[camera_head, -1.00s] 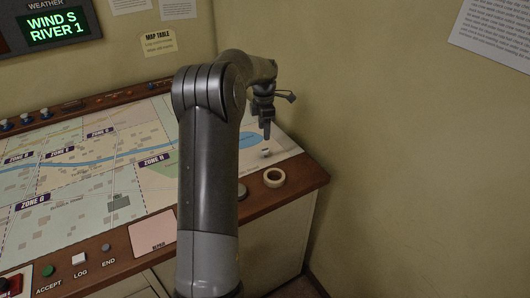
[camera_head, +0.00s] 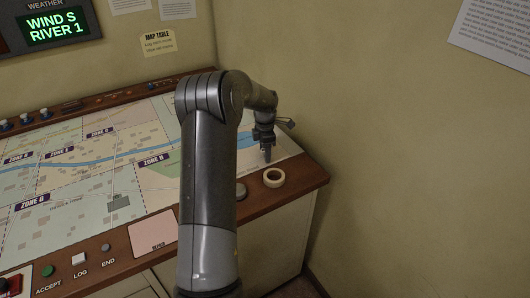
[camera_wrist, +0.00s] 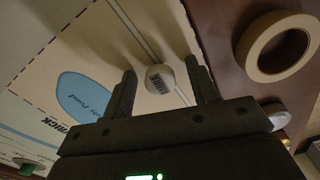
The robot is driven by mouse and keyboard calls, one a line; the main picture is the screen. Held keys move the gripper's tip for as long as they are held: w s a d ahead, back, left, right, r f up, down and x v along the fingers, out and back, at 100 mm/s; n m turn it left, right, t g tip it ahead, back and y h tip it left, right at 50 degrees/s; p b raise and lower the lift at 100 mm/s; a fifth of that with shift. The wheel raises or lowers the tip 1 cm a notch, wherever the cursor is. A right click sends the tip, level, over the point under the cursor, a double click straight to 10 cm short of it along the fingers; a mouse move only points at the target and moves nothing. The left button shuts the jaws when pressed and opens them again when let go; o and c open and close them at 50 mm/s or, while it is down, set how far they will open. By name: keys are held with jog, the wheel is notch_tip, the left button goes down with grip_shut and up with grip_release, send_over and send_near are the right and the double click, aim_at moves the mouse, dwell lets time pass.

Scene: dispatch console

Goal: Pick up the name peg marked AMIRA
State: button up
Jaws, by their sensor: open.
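A small pale round-topped peg (camera_wrist: 158,78) stands on the map table in the wrist view, with a dark name label on its top. The label is small and tilted; it looks like AMIRA. My gripper (camera_wrist: 161,70) is open, with one finger on each side of the peg and a visible gap on both sides. In the head view my gripper (camera_head: 267,157) is low over the right end of the map, and the peg is hidden or too small to make out there.
A roll of tape (camera_head: 273,178) lies on the wooden edge close to my gripper; it also shows in the wrist view (camera_wrist: 247,57). A round grey button (camera_head: 241,190) is nearby. The wall rises behind the table.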

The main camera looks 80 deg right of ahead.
jog(key=shift+c, duration=0.3)
jog(key=c, duration=1)
jog(key=shift+r, duration=0.15)
